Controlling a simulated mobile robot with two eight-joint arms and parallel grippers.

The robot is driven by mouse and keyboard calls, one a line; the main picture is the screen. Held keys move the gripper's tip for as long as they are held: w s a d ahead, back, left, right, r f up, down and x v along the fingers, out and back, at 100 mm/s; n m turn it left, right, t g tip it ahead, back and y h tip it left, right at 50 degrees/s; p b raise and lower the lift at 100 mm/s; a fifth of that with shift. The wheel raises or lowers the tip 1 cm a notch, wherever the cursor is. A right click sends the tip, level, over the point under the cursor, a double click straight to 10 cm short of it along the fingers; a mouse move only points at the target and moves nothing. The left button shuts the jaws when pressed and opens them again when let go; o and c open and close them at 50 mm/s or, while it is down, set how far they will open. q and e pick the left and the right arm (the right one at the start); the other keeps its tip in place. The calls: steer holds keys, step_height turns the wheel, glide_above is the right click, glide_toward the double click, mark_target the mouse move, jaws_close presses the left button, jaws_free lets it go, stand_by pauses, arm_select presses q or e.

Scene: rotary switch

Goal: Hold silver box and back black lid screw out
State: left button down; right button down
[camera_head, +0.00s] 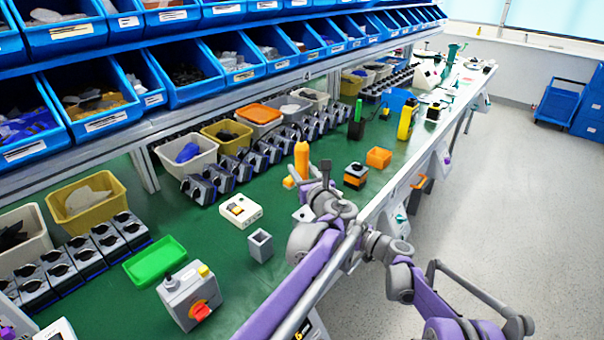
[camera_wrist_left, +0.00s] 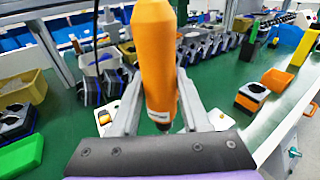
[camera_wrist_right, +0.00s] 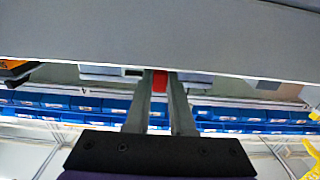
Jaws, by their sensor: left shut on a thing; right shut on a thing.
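My left gripper (camera_wrist_left: 158,76) is shut around an upright orange screwdriver (camera_wrist_left: 157,45); its dark lower end is partly hidden behind the wrist. In the head view the orange screwdriver (camera_head: 301,160) stands above the table. My right gripper (camera_wrist_right: 160,84) is shut on a small red part (camera_wrist_right: 160,80), with a grey body beside it. I cannot tell what the red part belongs to, and the head view does not clearly show this gripper. A silver box (camera_head: 176,290) with a red knob sits on the table at front left.
A green tray (camera_head: 150,262), a white box (camera_head: 241,210), a small open grey box (camera_head: 260,246), a black-orange block (camera_head: 355,176) and an orange bin (camera_head: 379,158) stand on the green table. Blue bins line the shelves above. Bare mat shows between them.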

stand_by(0.4)
arm_select(q)
steer(key=shift+f, duration=1.5)
steer(key=c, duration=1.1)
jaws_free()
jaws_close()
stand_by(1.1)
